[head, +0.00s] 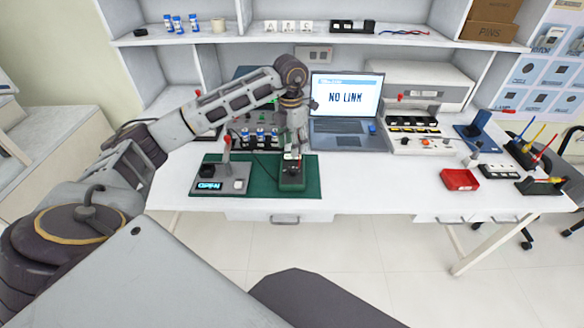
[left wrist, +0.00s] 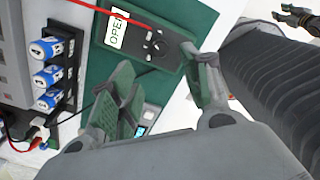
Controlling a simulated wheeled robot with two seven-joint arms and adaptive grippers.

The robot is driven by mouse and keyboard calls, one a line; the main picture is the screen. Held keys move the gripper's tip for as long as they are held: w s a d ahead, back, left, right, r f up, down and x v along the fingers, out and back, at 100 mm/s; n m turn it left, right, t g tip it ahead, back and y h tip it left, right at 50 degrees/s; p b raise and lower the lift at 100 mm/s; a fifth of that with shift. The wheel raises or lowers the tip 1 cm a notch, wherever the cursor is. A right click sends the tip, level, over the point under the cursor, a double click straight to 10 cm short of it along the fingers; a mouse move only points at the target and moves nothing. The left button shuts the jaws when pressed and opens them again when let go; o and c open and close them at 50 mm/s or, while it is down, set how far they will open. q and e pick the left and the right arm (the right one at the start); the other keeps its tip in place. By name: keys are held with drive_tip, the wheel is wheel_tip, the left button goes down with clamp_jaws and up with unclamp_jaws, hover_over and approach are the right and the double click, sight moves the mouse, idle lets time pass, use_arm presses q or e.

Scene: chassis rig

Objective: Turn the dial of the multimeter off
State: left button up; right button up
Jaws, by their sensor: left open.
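The multimeter (head: 291,182) is a dark green box on the green mat, partly hidden by my gripper in the head view. In the left wrist view the multimeter (left wrist: 133,54) shows a black round dial (left wrist: 157,46) with a pale mark, and a white "OPEN" display (left wrist: 117,28). A red lead crosses its top end. My left gripper (head: 293,154) is above the multimeter, pointing down. In the left wrist view my left gripper (left wrist: 165,85) is open and empty, its green-padded fingers apart near the dial end. I cannot tell whether a finger touches the case. My right gripper is not recognisable.
The green mat (head: 310,163) also bears a grey device (head: 213,187) with a lit display, left of the multimeter. Blue-white cells (left wrist: 47,75) stand in a black holder behind. A laptop (head: 345,130) reads "NO LINK". A red tray (head: 460,179) lies right; the table between is clear.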

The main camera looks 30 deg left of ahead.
sight(292, 169)
use_arm(q)
wheel_tip(292, 169, down, 9)
drive_tip(key=shift+r, duration=0.1)
drive_tip(key=shift+d+f+b, duration=0.1)
drive_tip(key=shift+f+b, duration=0.2)
drive_tip(key=shift+f, duration=0.45)
use_arm(e)
drive_tip(key=shift+w+a+r, duration=0.55)
drive_tip(key=shift+w+a, duration=0.25)
drive_tip(key=shift+w, duration=0.1)
use_arm(q)
drive_tip(key=shift+c, duration=0.5)
drive_tip(key=c, duration=1)
use_arm(e)
drive_tip(key=shift+s+d+f, duration=0.2)
drive_tip(key=shift+s+d, duration=0.1)
drive_tip(key=shift+d, duration=0.4)
